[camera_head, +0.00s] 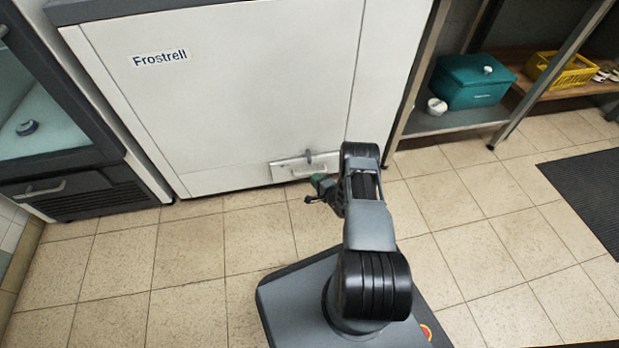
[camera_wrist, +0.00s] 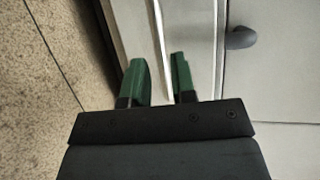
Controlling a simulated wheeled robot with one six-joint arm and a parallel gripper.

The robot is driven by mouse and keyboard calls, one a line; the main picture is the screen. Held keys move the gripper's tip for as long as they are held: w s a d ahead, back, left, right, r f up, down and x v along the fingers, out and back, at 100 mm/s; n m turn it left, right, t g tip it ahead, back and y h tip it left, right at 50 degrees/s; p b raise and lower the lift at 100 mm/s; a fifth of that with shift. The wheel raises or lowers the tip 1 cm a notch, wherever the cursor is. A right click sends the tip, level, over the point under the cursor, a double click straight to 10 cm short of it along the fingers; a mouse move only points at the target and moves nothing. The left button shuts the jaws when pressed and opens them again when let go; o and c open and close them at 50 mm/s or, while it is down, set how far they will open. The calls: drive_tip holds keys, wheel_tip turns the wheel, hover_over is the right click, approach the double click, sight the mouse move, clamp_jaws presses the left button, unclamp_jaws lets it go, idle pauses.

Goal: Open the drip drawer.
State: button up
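The drip drawer (camera_head: 287,168) is a small pale panel low on the front of the white Frostrell cabinet (camera_head: 240,80), and it looks shut. In the wrist view the drawer front (camera_wrist: 200,25) carries a thin pale handle bar (camera_wrist: 160,30). My gripper (camera_wrist: 160,78) has two green fingers, apart, one on each side of the bar's line. No contact with the bar is visible, and its near end is hidden by my gripper. A small dark latch-like knob (camera_wrist: 240,38) sits beside the drawer front; it shows just above the drawer in the head view (camera_head: 308,156).
A glass-door cabinet (camera_head: 50,110) with a dark lower panel and handle (camera_head: 45,188) stands at the left. A shelf at the right holds a teal box (camera_head: 470,85), a white jar (camera_head: 437,106) and a yellow basket (camera_head: 565,75). Tiled floor (camera_head: 180,260) before the cabinet is clear.

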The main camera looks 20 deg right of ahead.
sight(310, 174)
drive_tip(key=shift+b+x, duration=0.8)
drive_tip(key=shift+x, duration=1.65)
drive_tip(key=shift+c, duration=0.5)
clamp_jaws()
